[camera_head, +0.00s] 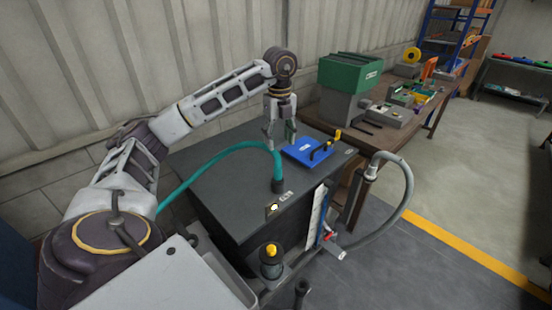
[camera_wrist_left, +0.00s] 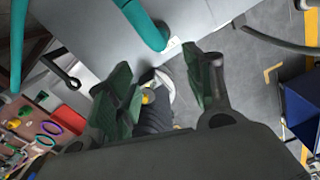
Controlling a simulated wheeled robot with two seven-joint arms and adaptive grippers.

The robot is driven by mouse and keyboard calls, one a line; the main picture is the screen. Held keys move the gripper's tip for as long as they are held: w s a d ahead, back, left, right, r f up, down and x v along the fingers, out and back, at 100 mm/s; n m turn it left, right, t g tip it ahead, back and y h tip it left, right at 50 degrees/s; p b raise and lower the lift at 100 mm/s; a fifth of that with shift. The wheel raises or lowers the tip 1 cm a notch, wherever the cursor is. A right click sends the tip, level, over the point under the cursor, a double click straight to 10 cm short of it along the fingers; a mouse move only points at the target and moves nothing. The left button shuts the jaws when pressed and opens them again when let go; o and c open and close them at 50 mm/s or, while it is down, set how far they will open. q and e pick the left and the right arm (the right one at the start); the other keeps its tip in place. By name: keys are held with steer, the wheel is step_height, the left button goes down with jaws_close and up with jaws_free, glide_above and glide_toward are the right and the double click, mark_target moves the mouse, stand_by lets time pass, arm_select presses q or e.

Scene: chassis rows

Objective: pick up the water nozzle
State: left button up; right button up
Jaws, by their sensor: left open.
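A grey hose (camera_head: 408,190) loops at the cabinet's right side, with a pale and red end (camera_head: 335,253) low down. I cannot tell for certain which end is the water nozzle. My left gripper (camera_head: 279,137) points down above the cabinet's far part, beside a blue plate, apart from both hose ends. In the left wrist view its fingers (camera_wrist_left: 160,95) are spread, with no object clearly held. My right gripper is not in view.
The blue plate (camera_head: 308,151) with a yellow and black handle lies on the cabinet. A yellow-capped post (camera_head: 271,252) stands in front. A workbench (camera_head: 395,135) with a green machine (camera_head: 349,73) is behind to the right. Open floor (camera_head: 480,190) lies at right.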

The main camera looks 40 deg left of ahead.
mark_target(279, 158)
arm_select(q)
steer(key=shift+w+a, duration=0.3)
steer(key=shift+w, duration=0.05)
steer(key=shift+s+d+r, duration=0.15)
steer(key=shift+s+d, duration=0.05)
steer(key=shift+f, duration=0.2)
step_height(279, 158, down, 7)
steer(key=shift+w+a+f+p, duration=0.1)
steer(key=shift+a+f+p, duration=0.1)
steer(key=shift+p, duration=0.2)
steer(key=shift+f, duration=0.45)
steer(key=shift+d, duration=0.1)
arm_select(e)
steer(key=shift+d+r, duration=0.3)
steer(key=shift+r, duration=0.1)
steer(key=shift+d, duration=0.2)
arm_select(q)
steer(key=shift+f, duration=0.1)
